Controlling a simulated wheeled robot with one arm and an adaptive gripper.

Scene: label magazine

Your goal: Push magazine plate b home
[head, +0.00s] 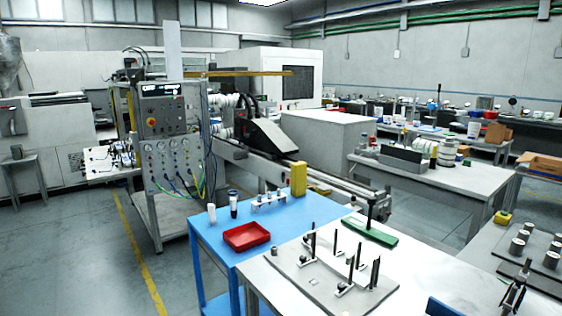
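I cannot pick out magazine plate b with certainty. On the white table (262,277) in front lies a flat grey plate (313,283) with several upright dark posts and small clamp-like brackets on it. No letter or label can be read on it. I cannot tell whether any part of it is the magazine plate, or how far in such a plate sits. My gripper is not visible in the head view.
A blue table (285,222) adjoins on the left, with a red tray (246,236) and a yellow block (298,179). A control panel stand (175,140) is behind it. Metal cylinders (517,246) stand at the right. The floor (75,260) at the left is clear.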

